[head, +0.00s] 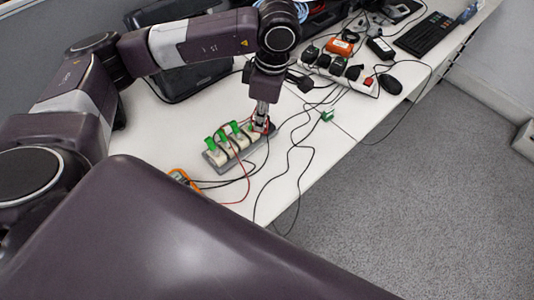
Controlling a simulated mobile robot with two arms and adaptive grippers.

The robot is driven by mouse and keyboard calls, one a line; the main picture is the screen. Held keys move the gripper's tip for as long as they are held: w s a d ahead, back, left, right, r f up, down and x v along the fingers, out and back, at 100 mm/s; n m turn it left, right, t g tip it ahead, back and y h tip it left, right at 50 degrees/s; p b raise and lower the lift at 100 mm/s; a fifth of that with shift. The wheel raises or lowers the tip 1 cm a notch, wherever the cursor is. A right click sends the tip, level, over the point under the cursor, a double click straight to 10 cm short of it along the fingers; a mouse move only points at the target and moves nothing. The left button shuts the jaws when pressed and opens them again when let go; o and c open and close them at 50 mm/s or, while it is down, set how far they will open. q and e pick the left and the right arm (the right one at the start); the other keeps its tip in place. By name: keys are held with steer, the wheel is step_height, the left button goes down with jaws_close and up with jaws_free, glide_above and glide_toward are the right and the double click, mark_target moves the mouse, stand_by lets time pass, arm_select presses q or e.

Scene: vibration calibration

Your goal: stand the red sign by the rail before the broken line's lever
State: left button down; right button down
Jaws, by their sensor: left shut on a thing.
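The grey rail (239,155) lies at a slant on the white table and carries a row of pale blocks. Upright green levers (222,135) stand on several blocks. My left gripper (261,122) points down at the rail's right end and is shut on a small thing. Red shows at its fingertips, so this looks like the red sign, but the fingers hide most of it. I cannot tell whether it touches the rail or the table. The block and lever behind the fingers are partly hidden. My right gripper is not in view.
A red wire (247,183) and black cables loop over the table in front of the rail. An orange meter (180,176) lies to the left. A power strip (340,72) with plugs stands behind at right. A small green piece (327,116) lies right of the rail.

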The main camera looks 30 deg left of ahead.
arm_select(q)
step_height(320, 180, up, 3)
steer(key=w+n+b, duration=0.2)
steer(key=n+b, duration=0.1)
steer(key=n, duration=0.4)
steer(key=n+g+h+p, duration=0.1)
steer(key=n, duration=0.3)
glide_above(266, 153)
steer(key=f, duration=1.7)
steer(key=shift+w+d, duration=0.15)
steer(key=shift+w, duration=0.05)
steer(key=shift+w+f, duration=0.1)
steer(key=shift+f, duration=0.4)
steer(key=shift+f, duration=0.15)
steer(key=c, duration=2.3)
jaws_free()
steer(key=shift+o, duration=0.2)
